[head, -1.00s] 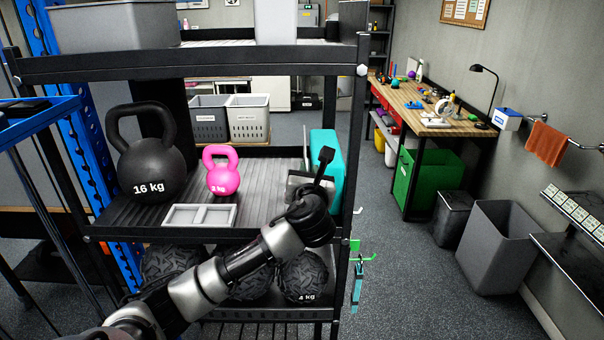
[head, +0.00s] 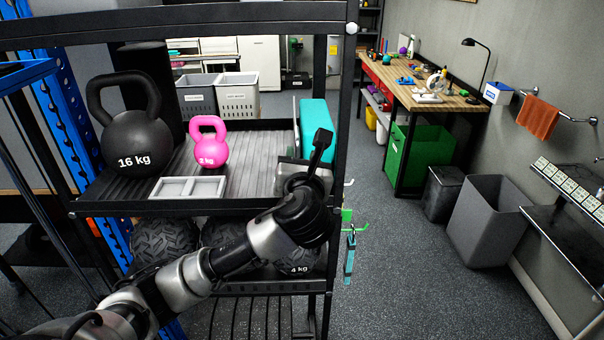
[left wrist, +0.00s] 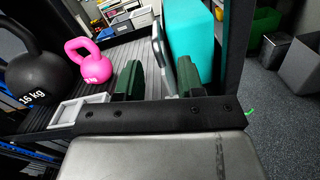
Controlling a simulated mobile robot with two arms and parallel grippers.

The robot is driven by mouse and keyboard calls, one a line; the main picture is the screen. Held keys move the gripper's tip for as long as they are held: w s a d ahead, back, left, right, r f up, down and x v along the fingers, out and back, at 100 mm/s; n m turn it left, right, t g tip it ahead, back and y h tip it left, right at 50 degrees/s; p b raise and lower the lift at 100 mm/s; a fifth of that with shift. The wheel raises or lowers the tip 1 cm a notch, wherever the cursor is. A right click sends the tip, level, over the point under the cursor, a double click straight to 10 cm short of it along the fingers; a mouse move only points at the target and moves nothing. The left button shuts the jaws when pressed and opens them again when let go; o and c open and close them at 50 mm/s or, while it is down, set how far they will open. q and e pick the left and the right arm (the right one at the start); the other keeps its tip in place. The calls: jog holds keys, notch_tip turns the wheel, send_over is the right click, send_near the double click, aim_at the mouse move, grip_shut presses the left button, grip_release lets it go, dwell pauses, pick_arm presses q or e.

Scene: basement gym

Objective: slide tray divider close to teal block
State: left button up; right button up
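The teal block (head: 318,125) stands upright at the right end of the middle shelf; it also shows in the left wrist view (left wrist: 196,35). A thin grey upright plate, which looks like the tray divider (left wrist: 160,45), stands just left of it with a narrow gap. In the head view only a thin edge of the divider (head: 296,125) shows. My left gripper (left wrist: 158,80) is at the shelf's front edge, its two green-padded fingers apart. The divider lies ahead in the finger gap, nearer the right finger; I see no grip on it. My right gripper is out of view.
A pink kettlebell (head: 210,142), a black 16 kg kettlebell (head: 132,130) and a pale two-compartment tray (head: 188,187) stand on the shelf (head: 255,165) to the left. A black rack post (head: 343,110) rises right of the block. The shelf's middle is clear.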

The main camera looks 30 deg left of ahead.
pick_arm(q)
jog(key=shift+b+v, duration=0.3)
jog(key=shift+v, duration=1.25)
